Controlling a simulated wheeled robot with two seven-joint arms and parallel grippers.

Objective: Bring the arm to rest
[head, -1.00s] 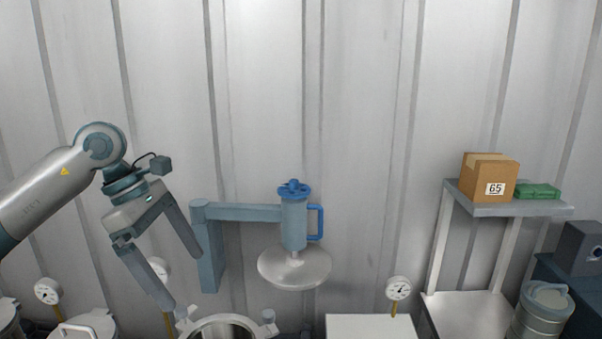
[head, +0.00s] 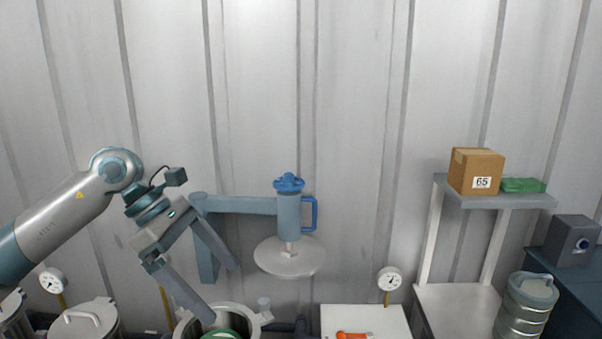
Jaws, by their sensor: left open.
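My left arm comes in from the left, and its gripper (head: 225,292) is open, with its two fingers spread and nothing between them. The fingers point down and to the right. They appear above or in front of the open round vessel (head: 254,317), inside which something green (head: 220,334) shows at the bottom edge. My right gripper is not in view.
A lid (head: 289,257) hangs from a blue swing arm (head: 240,205) beside my gripper. A white box top (head: 365,318) bears an orange-red object (head: 353,335). A shelf (head: 500,203) holds a carton (head: 476,170) and a green pack (head: 523,185). A lidded vessel (head: 84,318) stands left.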

